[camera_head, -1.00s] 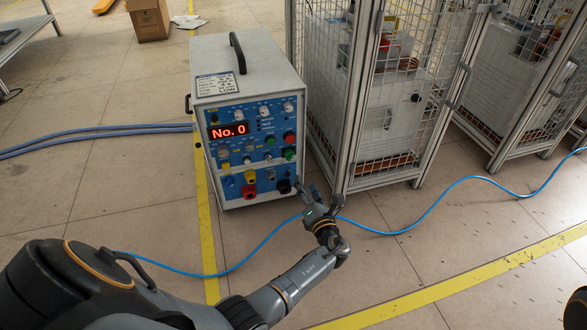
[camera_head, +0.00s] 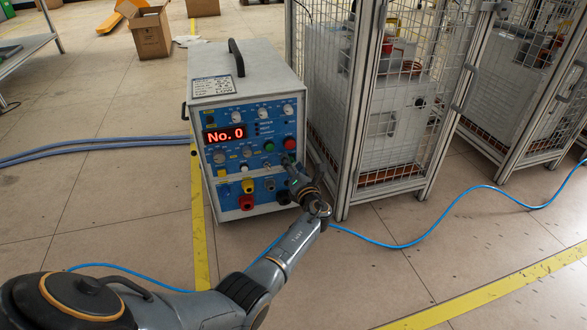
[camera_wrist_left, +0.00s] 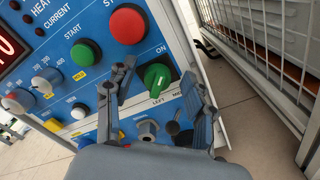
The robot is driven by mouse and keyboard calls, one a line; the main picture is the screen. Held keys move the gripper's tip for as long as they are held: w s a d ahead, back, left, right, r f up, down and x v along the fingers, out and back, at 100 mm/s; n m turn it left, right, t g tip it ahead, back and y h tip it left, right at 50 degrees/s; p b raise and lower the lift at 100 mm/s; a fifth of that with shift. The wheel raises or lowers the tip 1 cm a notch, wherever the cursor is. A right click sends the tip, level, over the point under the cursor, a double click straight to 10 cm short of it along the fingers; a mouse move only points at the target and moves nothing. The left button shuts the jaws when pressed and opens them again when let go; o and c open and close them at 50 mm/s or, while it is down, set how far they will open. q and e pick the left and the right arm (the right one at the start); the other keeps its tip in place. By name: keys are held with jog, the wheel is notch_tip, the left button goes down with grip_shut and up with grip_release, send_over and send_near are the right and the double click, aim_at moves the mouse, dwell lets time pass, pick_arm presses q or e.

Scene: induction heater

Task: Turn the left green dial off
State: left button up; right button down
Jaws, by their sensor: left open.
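The green dial (camera_wrist_left: 157,77) is a round knob with a raised grip bar, on the blue front panel of the heater box (camera_head: 240,75). Lettering around it reads "ON" and "LEFT". In the wrist view it lies between the two fingers of my left gripper. My left gripper (camera_head: 291,166) is open, with one finger on each side of the dial; I cannot tell if they touch it. In the head view the gripper mostly hides the dial. My right gripper is not in view.
A red button (camera_wrist_left: 127,27) and a green button (camera_wrist_left: 86,53) sit close to the dial. A metal mesh cage (camera_head: 385,110) stands just right of the box. A blue cable (camera_head: 420,240) runs over the floor.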

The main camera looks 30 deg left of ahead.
pick_arm(q)
grip_shut()
dwell(0.4)
jog(key=n, duration=0.4)
jog(key=n+b, duration=0.1)
jog(key=n, duration=0.3)
jog(key=s+n, duration=0.1)
jog(key=n, duration=0.4)
jog(key=shift+a+b, duration=0.35)
jog(key=shift+a+f+n+b, duration=0.1)
jog(key=shift+n+b, duration=0.7)
jog(key=shift+n, duration=1.6)
